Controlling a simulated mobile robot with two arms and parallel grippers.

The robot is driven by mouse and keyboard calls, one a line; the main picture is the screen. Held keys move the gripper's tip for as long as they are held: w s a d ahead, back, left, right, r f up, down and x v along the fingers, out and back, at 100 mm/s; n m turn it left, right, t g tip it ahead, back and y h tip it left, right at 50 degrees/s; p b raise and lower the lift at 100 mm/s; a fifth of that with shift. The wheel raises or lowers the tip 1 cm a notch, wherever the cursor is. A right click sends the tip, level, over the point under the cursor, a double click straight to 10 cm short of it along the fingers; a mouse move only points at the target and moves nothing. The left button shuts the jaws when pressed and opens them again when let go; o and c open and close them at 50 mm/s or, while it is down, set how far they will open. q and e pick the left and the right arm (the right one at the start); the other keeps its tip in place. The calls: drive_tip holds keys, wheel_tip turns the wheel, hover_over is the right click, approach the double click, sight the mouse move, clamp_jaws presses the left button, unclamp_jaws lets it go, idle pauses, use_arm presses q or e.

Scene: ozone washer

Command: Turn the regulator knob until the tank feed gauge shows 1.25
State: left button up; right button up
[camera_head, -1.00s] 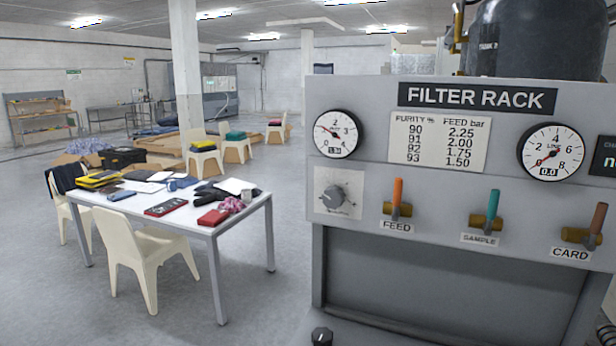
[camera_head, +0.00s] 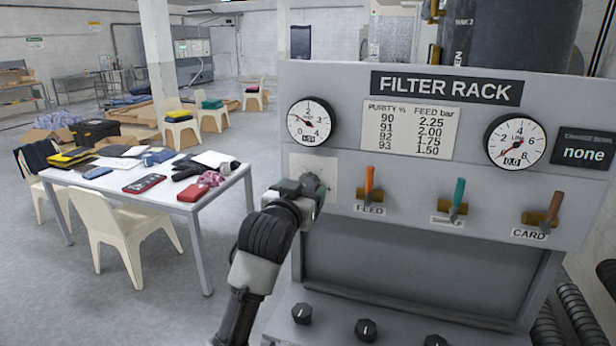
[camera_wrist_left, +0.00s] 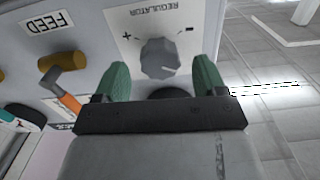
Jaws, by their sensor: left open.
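The regulator knob (camera_wrist_left: 160,58) is a grey dial on a pale plate marked REGULATOR, with plus and minus signs. In the left wrist view it sits between and just beyond the green fingertips of my left gripper (camera_wrist_left: 160,80), which is open. In the head view my left gripper (camera_head: 310,186) covers the knob at the rack's left side. Whether the fingers touch the knob I cannot tell. The left gauge (camera_head: 310,122) above the knob has a needle pointing to the upper left; its small readout is too blurred to read surely. My right gripper is not in view.
The filter rack (camera_head: 420,165) carries an orange FEED lever (camera_head: 369,185), a teal SAMPLE lever (camera_head: 458,195), a CARD lever (camera_head: 553,208) and a right gauge (camera_head: 516,142). Black knobs (camera_head: 366,329) line the lower ledge. A white table (camera_head: 190,205) stands left.

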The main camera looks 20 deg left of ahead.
sight(306, 188)
use_arm(q)
drive_tip(key=shift+w+p, duration=0.55)
drive_tip(key=shift+w, duration=1.3)
drive_tip(key=c, duration=0.9)
drive_tip(key=shift+m, duration=1.1)
drive_tip(key=o, duration=0.9)
drive_tip(key=shift+s, duration=0.1)
